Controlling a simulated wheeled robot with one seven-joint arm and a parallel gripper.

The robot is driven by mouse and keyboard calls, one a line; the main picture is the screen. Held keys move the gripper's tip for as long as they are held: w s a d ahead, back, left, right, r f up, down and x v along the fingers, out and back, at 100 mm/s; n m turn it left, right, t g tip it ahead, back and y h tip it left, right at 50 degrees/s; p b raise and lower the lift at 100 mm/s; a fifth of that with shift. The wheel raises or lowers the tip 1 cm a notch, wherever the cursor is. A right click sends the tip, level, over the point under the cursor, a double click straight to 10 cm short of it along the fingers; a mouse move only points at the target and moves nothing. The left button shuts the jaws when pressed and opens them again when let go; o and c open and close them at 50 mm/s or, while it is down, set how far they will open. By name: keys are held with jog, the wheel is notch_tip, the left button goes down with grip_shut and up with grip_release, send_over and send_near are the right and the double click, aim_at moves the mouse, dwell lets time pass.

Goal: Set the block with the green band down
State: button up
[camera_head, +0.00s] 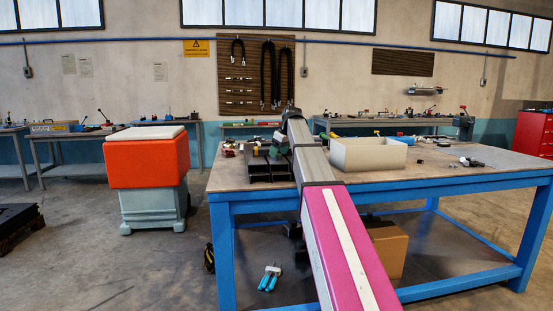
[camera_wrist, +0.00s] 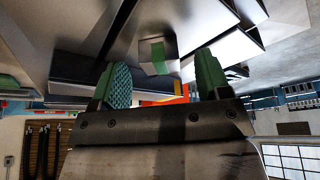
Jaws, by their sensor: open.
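The block with the green band (camera_wrist: 158,57) is a small pale grey block with a green stripe. In the wrist view it is just beyond and between my fingertips, against a grey metallic surface, with gaps visible at both sides. My gripper (camera_wrist: 162,72) is open, with green-padded fingers spread to either side. In the head view my arm reaches over the blue-legged table (camera_head: 470,174), and its far end is above the dark open frames (camera_head: 262,171). The block cannot be made out there, as the arm covers much of that area.
A white open box (camera_head: 368,155) stands on the table right of my arm. Small parts lie at the table's right and back left. An orange bin (camera_head: 148,161) on a grey base stands to the left. A cardboard box (camera_head: 388,245) is under the table.

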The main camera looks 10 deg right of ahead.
jog(key=shift+w+a+f, duration=0.15)
jog(key=shift+a+f, duration=0.05)
jog(key=shift+f, duration=0.4)
jog(key=c, duration=1.2)
jog(key=shift+r, duration=0.1)
